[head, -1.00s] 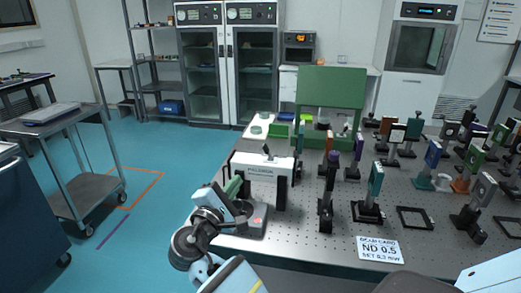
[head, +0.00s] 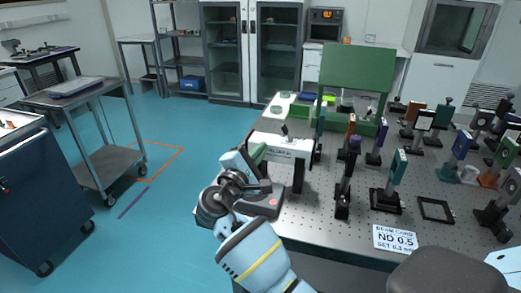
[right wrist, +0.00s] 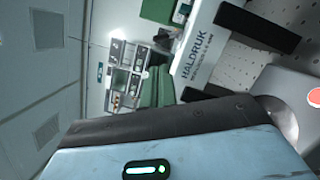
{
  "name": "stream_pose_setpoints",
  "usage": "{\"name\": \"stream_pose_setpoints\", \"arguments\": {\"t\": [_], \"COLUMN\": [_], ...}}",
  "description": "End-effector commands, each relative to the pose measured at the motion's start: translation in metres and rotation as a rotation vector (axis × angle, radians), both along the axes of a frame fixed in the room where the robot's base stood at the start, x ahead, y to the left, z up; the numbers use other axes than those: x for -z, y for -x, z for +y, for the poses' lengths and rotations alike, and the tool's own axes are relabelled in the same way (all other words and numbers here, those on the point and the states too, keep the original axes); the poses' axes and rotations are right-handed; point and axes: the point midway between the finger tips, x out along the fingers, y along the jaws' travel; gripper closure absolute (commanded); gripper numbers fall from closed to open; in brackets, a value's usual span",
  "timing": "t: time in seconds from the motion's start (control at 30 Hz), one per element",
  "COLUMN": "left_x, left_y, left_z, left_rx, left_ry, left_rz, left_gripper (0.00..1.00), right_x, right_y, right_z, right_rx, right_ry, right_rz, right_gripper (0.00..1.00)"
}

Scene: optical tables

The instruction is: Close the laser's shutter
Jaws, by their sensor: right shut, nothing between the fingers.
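The laser is a white box (head: 287,148) with dark lettering, standing at the left part of the optical table. A small black lever (head: 284,130) sticks up from its top, tilted a little; it looks like the shutter. My right gripper (head: 259,153), with green fingers, is shut and empty beside the laser's left end, below the lever's height in the picture. Its fingers (right wrist: 158,88) also show in the right wrist view. My left gripper is not in view.
A grey box with a red button (head: 273,201) sits under my right wrist at the table's near left corner. Black posts and optic mounts (head: 345,180) stand right of the laser. A green frame (head: 357,72) stands behind.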

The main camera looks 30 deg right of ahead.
Motion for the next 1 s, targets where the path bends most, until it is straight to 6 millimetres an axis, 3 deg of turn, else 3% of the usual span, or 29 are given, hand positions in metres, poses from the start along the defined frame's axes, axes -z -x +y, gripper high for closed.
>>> {"name": "stream_pose_setpoints", "arguments": {"t": [0.2, 0.4, 1.0], "left_x": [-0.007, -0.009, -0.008], "left_y": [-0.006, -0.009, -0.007], "left_z": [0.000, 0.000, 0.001], "left_rx": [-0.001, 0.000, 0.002], "left_ry": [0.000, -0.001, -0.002], "left_rz": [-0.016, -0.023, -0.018], "left_gripper": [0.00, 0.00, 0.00], "right_x": [-0.008, -0.009, -0.010], "right_y": [-0.018, -0.030, -0.035], "right_z": [-0.034, -0.056, -0.066], "right_rx": [0.001, 0.000, 0.000], "right_ry": [0.004, 0.002, -0.001], "right_rz": [-0.002, 0.000, -0.002], "right_gripper": [1.00, 1.00, 1.00]}}
